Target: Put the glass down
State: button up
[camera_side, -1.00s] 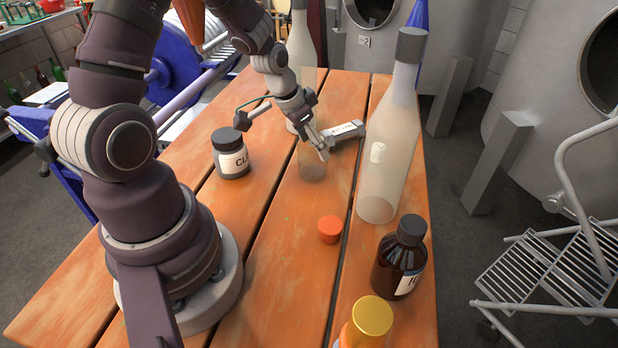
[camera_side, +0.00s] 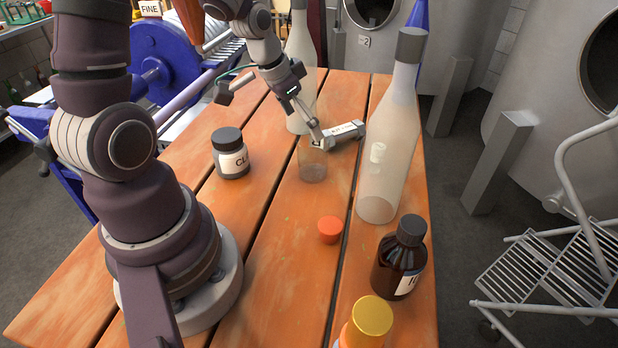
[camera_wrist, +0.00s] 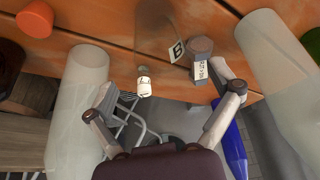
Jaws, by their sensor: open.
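The clear glass (camera_side: 313,172) stands upright on the orange wooden table, in the middle of the side view. My gripper (camera_side: 318,140) is at the height of the glass's rim, its fingers pointing down. The fingers overlap the rim in this view, so I cannot tell whether they touch it. In the wrist view my gripper (camera_wrist: 163,80) has its two fingers wide apart. The glass is too faint to make out surely there.
A tall frosted bottle (camera_side: 385,165) stands right of the glass, another (camera_side: 300,75) behind. A grey labelled device (camera_side: 345,134) lies close by. A dark-lidded jar (camera_side: 231,160) is left; an orange cap (camera_side: 330,229), brown bottle (camera_side: 398,265) and gold-lidded bottle (camera_side: 370,318) are in front.

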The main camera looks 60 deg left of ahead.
jog(key=s+d+r+t, duration=0.1)
jog(key=s+d+r, duration=0.8)
jog(key=r, duration=0.1)
jog(key=shift+s+d+r, duration=0.15)
jog(key=shift+s+d, duration=0.05)
jog(key=shift+d, duration=0.1)
